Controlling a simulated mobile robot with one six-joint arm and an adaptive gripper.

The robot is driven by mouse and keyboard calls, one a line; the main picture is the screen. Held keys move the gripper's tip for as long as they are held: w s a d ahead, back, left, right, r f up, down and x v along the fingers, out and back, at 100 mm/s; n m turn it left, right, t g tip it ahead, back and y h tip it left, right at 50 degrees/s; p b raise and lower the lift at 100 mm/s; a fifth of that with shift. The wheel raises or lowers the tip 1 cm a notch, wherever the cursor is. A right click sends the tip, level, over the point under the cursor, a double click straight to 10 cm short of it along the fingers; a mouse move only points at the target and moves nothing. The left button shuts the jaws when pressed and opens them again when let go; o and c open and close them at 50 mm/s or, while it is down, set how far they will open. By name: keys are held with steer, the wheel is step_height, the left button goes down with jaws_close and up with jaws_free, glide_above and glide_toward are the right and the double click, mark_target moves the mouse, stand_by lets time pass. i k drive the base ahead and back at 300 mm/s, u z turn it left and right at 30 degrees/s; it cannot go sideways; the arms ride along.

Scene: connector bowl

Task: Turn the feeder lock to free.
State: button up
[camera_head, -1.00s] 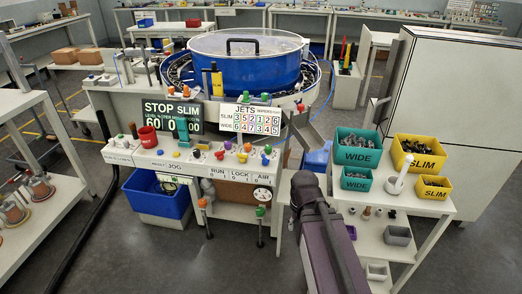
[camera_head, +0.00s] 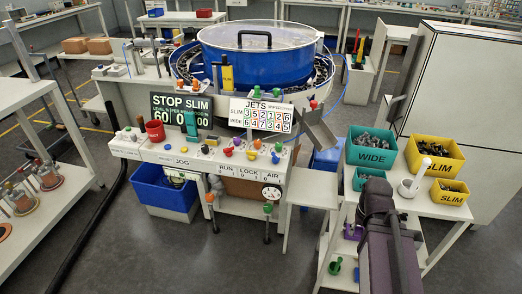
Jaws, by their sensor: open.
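The feeder's control panel (camera_head: 200,150) stands at the centre below the bowl, with several coloured knobs along it. The feeder bowl (camera_head: 256,60) is blue with a clear lid. My arm shows at the lower right, apart from the panel. My gripper's fingers are not visible.
A right-hand table holds green WIDE bins (camera_head: 370,156) and yellow SLIM bins (camera_head: 434,160). A metal chute (camera_head: 317,131) juts out right of the panel. A white stand (camera_head: 311,187) is below it. A shelf unit (camera_head: 55,130) stands left.

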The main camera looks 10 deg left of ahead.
mark_target(251, 154)
steer(key=z, duration=0.1)
steer(key=k, duration=1.2)
steer(key=u, duration=0.75)
steer(key=i, duration=1)
steer(key=z, duration=0.05)
